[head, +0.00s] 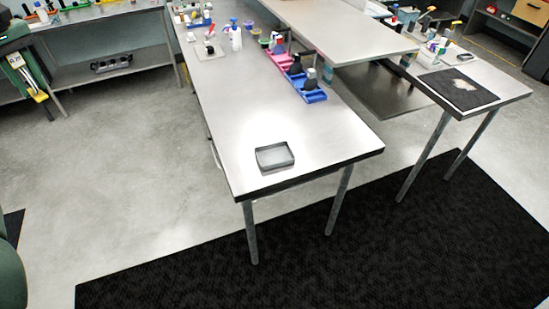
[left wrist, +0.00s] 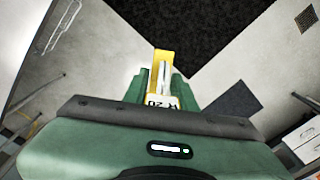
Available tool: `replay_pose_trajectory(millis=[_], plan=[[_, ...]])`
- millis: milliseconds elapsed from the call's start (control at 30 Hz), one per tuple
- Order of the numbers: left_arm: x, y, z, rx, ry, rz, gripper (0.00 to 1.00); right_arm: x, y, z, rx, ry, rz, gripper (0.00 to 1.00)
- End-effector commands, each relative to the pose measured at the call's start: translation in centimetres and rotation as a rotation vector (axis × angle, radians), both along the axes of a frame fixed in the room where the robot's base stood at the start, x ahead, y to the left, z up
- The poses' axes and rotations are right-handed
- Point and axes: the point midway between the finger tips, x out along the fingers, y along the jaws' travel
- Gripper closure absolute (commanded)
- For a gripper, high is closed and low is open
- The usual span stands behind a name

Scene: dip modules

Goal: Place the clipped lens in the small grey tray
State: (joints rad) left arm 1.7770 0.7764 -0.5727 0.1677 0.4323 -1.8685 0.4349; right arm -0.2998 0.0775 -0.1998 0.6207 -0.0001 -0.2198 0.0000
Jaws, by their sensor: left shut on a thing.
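The small grey tray (head: 277,167) sits near the front end of the long steel table and looks empty. My left gripper (head: 38,93) is at the upper left of the head view, well left of the tray and over the floor beside the table. It is shut on a small yellow and whitish piece, which I take to be the clipped lens (left wrist: 162,60). In the left wrist view the piece sticks out between the green fingers of my left gripper (left wrist: 160,88). The lens itself is hard to make out. My right gripper is not in view.
The steel table (head: 240,120) is bare around the tray. Blue and pink bins (head: 311,96) with dark bottles stand farther back on its right edge. A side table (head: 515,88) with a black mat (head: 440,88) is at right. A black floor mat (head: 330,250) lies in front.

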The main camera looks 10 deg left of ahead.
Motion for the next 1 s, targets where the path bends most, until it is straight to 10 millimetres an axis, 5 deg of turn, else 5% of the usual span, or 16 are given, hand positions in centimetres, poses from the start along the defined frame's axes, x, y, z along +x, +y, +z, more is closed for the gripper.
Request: replay_pose_trajectory(millis=[1000], plan=[[-1.8, 2.3, -2.3, -0.009, -0.007, 0.066, 1.00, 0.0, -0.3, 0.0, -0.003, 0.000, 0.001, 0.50]])
